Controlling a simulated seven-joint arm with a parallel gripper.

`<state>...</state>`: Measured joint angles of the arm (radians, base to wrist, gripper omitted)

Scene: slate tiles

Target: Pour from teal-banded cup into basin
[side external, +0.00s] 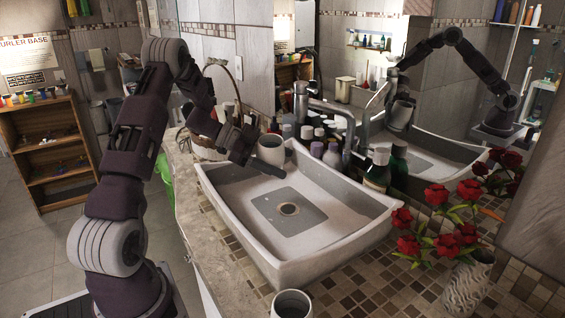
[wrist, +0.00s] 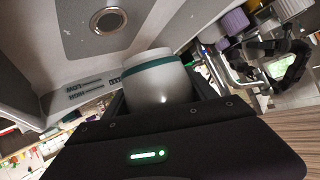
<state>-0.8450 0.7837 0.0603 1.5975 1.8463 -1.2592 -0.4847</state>
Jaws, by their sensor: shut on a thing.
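The teal-banded cup (wrist: 158,80) is pale with a teal stripe near its rim, and my gripper's fingers are on both sides of it in the wrist view. In the side view the cup (side external: 271,149) looks roughly upright, above the back left part of the basin. My gripper (side external: 266,162) is shut on it. The basin (side external: 335,238) is a white rectangular sink with a grey patch and a drain on its floor. The wrist view also shows the basin (wrist: 60,75) with its drain. The inside of the cup is hidden.
Another cup (side external: 292,304) stands on the tiled counter in front of the basin. A faucet (side external: 322,104) and several bottles (side external: 378,170) line the back. Red roses (side external: 408,243) in a vase (side external: 467,283) stand at right. The mirror reflects my arm.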

